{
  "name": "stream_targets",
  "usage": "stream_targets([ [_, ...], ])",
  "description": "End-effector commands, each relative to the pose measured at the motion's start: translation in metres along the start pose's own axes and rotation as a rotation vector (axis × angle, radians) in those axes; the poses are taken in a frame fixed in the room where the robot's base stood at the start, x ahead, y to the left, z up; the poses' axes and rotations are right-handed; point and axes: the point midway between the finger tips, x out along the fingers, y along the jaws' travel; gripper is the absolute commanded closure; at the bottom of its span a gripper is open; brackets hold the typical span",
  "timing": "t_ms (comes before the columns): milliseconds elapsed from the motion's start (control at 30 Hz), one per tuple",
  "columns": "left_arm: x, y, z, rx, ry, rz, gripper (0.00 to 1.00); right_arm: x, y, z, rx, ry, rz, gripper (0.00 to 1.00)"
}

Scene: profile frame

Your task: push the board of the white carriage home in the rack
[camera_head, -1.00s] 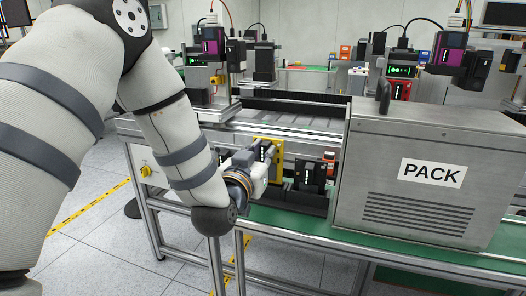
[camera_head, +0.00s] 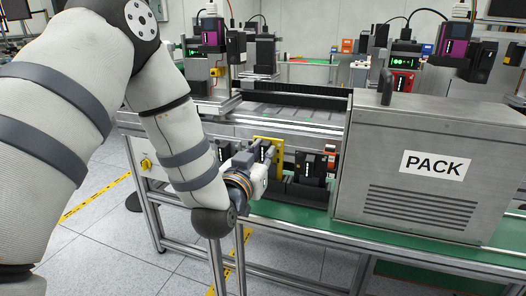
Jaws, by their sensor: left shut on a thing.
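My left gripper (camera_head: 262,160) reaches in from the left at the front of the line. It is shut on a dark part in front of an upright yellow frame (camera_head: 279,157); the fingers hide most of this part. A dark slotted rack-like holder (camera_head: 306,192) stands just right of the gripper, with a black unit (camera_head: 312,167) with white marks upright in it. I cannot pick out a white carriage or tell how deep its board sits. My right gripper is not in view.
A large grey metal box marked PACK (camera_head: 428,165) stands close on the right. A green bench top (camera_head: 300,218) runs along the front. A rail line (camera_head: 295,117) lies behind, with purple and black devices (camera_head: 453,45) farther back.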

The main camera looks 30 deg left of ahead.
Motion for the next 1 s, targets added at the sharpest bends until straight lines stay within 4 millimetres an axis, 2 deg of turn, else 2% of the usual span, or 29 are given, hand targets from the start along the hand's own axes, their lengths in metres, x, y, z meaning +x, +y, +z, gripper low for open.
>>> stream_targets([
  [700, 0.000, 0.000, 0.015, 0.000, 0.000, 0.001, 1.00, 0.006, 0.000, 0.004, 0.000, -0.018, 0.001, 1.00],
  [933, 0.000, 0.000, 0.013, 0.000, 0.002, 0.000, 1.00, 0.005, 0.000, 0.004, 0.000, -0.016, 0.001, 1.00],
  [967, 0.000, 0.000, 0.013, 0.000, 0.002, 0.000, 0.82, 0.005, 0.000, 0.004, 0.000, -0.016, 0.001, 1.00],
  [1000, 0.000, 0.000, 0.013, 0.000, 0.002, 0.000, 0.72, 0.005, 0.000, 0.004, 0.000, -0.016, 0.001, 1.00],
])
